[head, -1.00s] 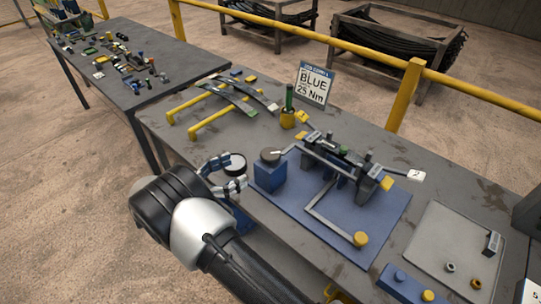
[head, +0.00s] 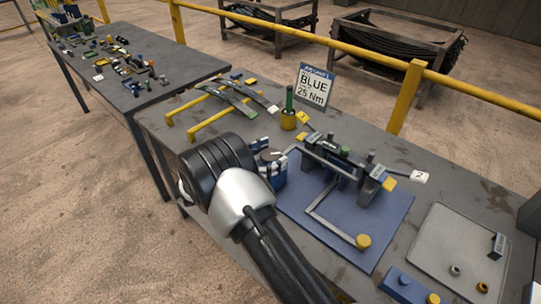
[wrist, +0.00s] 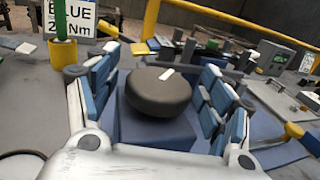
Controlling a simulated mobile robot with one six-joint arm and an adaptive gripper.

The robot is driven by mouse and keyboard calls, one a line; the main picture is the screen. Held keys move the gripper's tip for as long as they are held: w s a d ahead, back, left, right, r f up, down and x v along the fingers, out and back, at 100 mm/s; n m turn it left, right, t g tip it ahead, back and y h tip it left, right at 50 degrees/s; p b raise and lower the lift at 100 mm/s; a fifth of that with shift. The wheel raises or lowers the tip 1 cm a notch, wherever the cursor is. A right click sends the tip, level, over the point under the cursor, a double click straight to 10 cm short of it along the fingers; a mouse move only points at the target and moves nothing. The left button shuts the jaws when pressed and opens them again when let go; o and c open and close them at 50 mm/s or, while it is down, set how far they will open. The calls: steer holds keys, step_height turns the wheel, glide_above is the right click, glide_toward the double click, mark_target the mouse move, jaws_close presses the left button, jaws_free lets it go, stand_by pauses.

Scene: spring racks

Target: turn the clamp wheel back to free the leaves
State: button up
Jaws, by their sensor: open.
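The clamp wheel is a dark round knob (wrist: 158,92) with a white mark on top. It sits on a blue block (wrist: 155,130) in the wrist view, and its top also shows in the head view (head: 268,156). My gripper (wrist: 160,85) is open, with its blue-padded fingers on the left and right of the wheel. A gap shows on the right side; on the left I cannot tell whether the pad touches. In the head view my wrist hides most of the block. The clamp fixture (head: 342,160) with dark uprights and a grey bar stands to the right on a blue base plate (head: 340,230).
A sign reading BLUE 25 Nm (head: 314,87) and a green-handled tool in a yellow holder (head: 288,118) stand behind. Curved leaves (head: 230,98) lie on yellow rails at the left. A grey tray (head: 460,245) with small parts is at the right.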

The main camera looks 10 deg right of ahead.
steer(key=shift+c, duration=0.3)
steer(key=c, duration=1)
steer(key=shift+n+t+p, duration=0.3)
steer(key=shift+t+p, duration=0.1)
steer(key=shift+t, duration=0.1)
steer(key=shift+s+r+n+t+y+p, duration=0.1)
steer(key=shift+r+n+t+y+p, duration=0.05)
steer(key=shift+n+t+y+p, duration=0.55)
steer(key=n+t+y+p, duration=0.1)
steer(key=n+t+y, duration=0.1)
steer(key=t, duration=0.1)
steer(key=shift+d, duration=0.1)
steer(key=n+t+y, duration=0.2)
steer(key=n+t+y+p, duration=0.1)
steer(key=n+t+y, duration=0.1)
steer(key=y, duration=0.1)
steer(key=shift+f, duration=0.2)
steer(key=shift+n+t+y, duration=0.8)
steer(key=shift+n+y, duration=0.5)
steer(key=shift+y, duration=0.7)
